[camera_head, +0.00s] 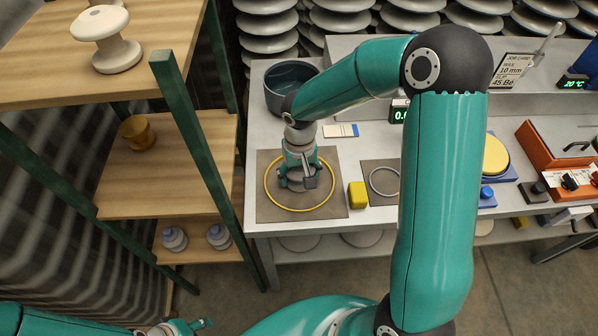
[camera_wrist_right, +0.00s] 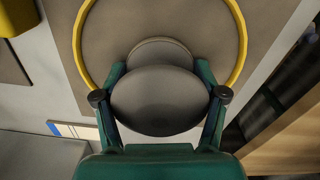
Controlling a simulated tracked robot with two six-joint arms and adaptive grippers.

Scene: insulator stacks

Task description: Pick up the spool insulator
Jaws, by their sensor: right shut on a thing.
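A grey spool insulator (camera_wrist_right: 160,100) with two round flanges shows in the wrist view, between the fingers of my right gripper (camera_wrist_right: 160,97). The fingers are shut on its sides. In the head view my right gripper (camera_head: 299,178) points down inside a yellow ring (camera_head: 269,196) on a brown mat (camera_head: 330,208); it hides most of the spool there. I cannot tell whether the spool touches the mat. My left gripper (camera_head: 190,326) shows only in part at the bottom edge, away from the bench, and its opening is unclear.
A dark bowl (camera_head: 286,90) stands behind the mat. A yellow block (camera_head: 357,195) and a second mat (camera_head: 378,197) with a grey ring lie to the right. A wooden shelf (camera_head: 165,180) at the left holds a white spool (camera_head: 117,55) and an amber one (camera_head: 137,133).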

